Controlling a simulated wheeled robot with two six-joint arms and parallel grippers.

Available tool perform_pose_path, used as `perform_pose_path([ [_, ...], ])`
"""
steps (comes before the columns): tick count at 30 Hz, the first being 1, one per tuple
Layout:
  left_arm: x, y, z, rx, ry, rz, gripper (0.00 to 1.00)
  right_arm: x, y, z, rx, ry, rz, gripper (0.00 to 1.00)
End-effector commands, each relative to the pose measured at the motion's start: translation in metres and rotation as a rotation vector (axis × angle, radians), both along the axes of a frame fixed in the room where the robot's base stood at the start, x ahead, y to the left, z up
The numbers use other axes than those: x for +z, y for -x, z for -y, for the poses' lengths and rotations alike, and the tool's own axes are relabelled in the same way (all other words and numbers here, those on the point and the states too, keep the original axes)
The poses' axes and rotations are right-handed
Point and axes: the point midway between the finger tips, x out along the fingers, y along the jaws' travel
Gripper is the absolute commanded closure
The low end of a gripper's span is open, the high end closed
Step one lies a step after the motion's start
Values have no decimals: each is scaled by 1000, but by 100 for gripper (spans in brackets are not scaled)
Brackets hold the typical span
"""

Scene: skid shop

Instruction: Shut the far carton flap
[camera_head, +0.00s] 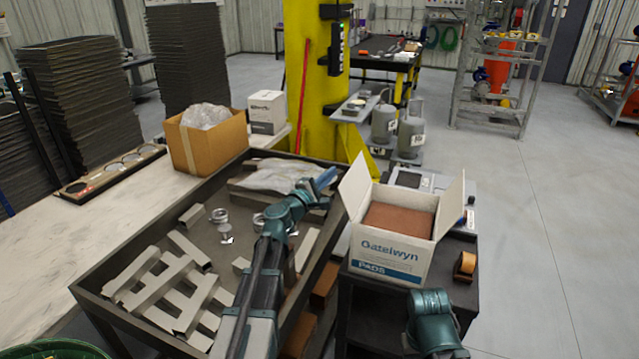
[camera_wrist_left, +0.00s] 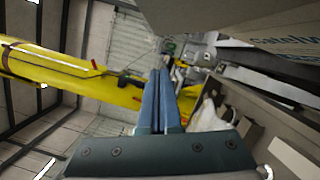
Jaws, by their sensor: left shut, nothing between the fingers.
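The white carton (camera_head: 390,255), printed "Gazelwyn PADS", stands on a dark stand with reddish-brown contents (camera_head: 398,219) inside. Its left flap (camera_head: 355,187) and right flap (camera_head: 450,206) stand up and splay outward. I cannot make out the far flap clearly behind the contents. My left gripper (camera_head: 326,179) is shut and empty, just left of the left flap and apart from it. In the left wrist view its blue fingers (camera_wrist_left: 156,100) lie together, and the printed carton side (camera_wrist_left: 285,42) shows at upper right. Of my right arm only a teal part shows; its fingers are not visible.
A dark tray table (camera_head: 150,230) with metal brackets lies under my left arm. A yellow column (camera_head: 320,90) rises behind. A tape roll (camera_head: 466,264) sits right of the carton. Grey canisters (camera_head: 411,136) stand behind it. The floor at right is clear.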

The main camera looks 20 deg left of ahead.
Motion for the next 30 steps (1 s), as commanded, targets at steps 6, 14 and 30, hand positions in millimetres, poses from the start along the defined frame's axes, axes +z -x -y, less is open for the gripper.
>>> perform_pose_path([
  [6,13,2,29,-2,-1,0,100,13,0,0,0,0,0,50],
  [14,15,2,37,0,-1,-1,100,15,0,0,0,0,0,50],
  [30,19,2,42,-1,-44,3,100,21,0,0,0,0,0,50],
])
